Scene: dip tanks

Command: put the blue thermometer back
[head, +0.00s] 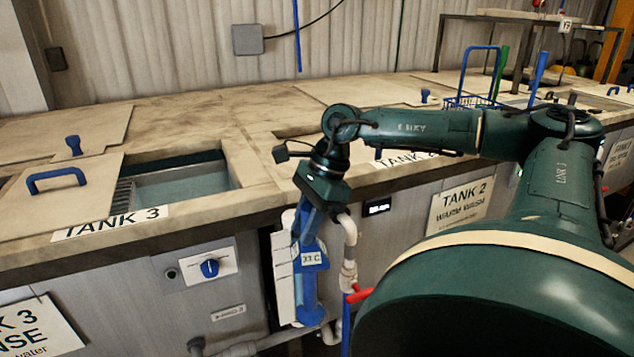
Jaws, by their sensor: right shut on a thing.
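My right gripper (308,222) hangs down in front of the counter edge, left of Tank 2. It is shut on a blue thing marked "33 C" (309,278), which looks like the blue thermometer. The thermometer points downward, roughly upright, in front of the tank fronts. The gripper and arm hide part of its top. My left gripper is not in view.
Tank 3 (180,185) is partly uncovered at left, its lid (75,190) bearing a blue handle. White pipes with a red valve handle (360,295) stand beside the thermometer. A blue wire basket (470,101) stands at the back right. The counter (200,125) between is mostly clear.

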